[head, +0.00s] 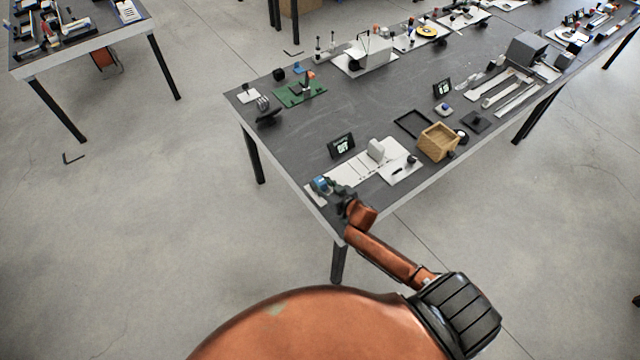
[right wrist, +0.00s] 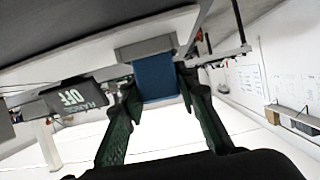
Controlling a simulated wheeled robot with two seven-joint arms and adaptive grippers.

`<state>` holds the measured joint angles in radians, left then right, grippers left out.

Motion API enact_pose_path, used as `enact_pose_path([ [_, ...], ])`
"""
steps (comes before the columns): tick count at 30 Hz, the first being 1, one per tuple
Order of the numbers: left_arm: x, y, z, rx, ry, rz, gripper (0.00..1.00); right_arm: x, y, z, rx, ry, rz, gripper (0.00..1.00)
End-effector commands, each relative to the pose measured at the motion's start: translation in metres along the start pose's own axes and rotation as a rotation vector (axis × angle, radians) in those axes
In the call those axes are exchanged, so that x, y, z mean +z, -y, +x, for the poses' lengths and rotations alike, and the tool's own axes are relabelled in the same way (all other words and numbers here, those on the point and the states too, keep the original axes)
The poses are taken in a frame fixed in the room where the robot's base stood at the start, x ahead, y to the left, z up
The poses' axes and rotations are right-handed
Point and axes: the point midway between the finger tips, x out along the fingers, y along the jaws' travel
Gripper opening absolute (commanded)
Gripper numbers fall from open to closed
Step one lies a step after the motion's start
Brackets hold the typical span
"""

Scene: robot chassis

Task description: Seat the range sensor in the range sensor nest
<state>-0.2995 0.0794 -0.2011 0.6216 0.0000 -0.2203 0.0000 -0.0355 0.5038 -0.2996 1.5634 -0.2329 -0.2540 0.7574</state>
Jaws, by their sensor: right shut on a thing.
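The range sensor, a small blue block (head: 321,184), is at the near left corner of the long dark table. In the right wrist view the blue block (right wrist: 155,78) sits between my right gripper's fingers (right wrist: 158,92), which are shut on it. A grey block (right wrist: 146,47) adjoins its far end; I cannot tell whether this is the nest or whether the sensor is seated in it. In the head view my right gripper (head: 334,191) is close by the pale plate (head: 314,195) at the corner. My left gripper is not in view.
A dark sign (head: 341,145) stands behind; in the wrist view the sign (right wrist: 72,99) reads "RANGE OFF". A white plate (head: 345,177) with a grey upright block (head: 376,149) lies to the right, then a wooden box (head: 438,142).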

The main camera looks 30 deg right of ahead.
Motion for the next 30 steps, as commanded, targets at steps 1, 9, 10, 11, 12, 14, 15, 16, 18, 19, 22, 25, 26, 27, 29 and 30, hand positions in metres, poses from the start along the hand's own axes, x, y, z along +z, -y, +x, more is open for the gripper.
enact_pose_path([
  [1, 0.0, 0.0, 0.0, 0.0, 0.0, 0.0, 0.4, 0.0, 0.0, 0.0, 0.0, 0.0, 0.0, 0.04],
  [9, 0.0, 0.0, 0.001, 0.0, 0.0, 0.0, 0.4, 0.003, 0.0, 0.001, 0.0, 0.0, -0.001, 0.36],
  [10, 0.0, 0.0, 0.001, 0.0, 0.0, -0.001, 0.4, 0.003, 0.0, 0.001, 0.0, 0.0, -0.001, 0.39],
  [11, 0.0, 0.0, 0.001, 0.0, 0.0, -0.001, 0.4, 0.003, 0.0, 0.001, 0.0, 0.0, -0.001, 0.41],
  [12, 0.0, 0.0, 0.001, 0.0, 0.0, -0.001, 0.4, 0.003, 0.0, 0.001, 0.0, 0.0, -0.001, 0.43],
  [14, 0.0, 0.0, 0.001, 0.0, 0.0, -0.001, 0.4, 0.003, 0.0, 0.001, 0.0, 0.0, -0.001, 0.46],
  [15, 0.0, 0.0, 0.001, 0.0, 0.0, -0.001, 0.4, 0.003, 0.0, 0.001, 0.0, 0.0, -0.001, 0.46],
  [16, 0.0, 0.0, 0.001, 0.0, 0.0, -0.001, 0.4, 0.003, 0.0, 0.001, 0.0, 0.0, -0.001, 0.46],
  [18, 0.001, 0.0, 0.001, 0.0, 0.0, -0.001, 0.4, 0.003, 0.0, 0.001, 0.0, 0.001, -0.001, 0.46],
  [19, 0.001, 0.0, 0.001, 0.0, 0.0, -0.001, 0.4, 0.003, 0.0, 0.001, 0.0, 0.001, -0.001, 0.46],
  [22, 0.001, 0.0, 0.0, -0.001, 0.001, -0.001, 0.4, 0.001, 0.0, 0.0, 0.0, 0.0, -0.001, 0.46],
  [25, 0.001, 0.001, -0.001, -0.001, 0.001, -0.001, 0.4, 0.001, -0.001, -0.006, 0.001, 0.002, 0.0, 0.46],
  [26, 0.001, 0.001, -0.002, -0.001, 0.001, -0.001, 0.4, 0.001, -0.001, -0.01, 0.001, 0.002, 0.0, 0.46],
  [27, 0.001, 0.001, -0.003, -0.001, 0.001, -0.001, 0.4, 0.001, -0.001, -0.016, 0.001, 0.001, 0.0, 0.46],
  [29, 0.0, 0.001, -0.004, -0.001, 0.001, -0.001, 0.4, 0.0, 0.0, -0.028, 0.0, 0.001, 0.0, 0.46],
  [30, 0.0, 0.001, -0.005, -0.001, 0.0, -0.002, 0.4, 0.0, 0.0, -0.036, 0.0, 0.001, 0.0, 0.46],
])
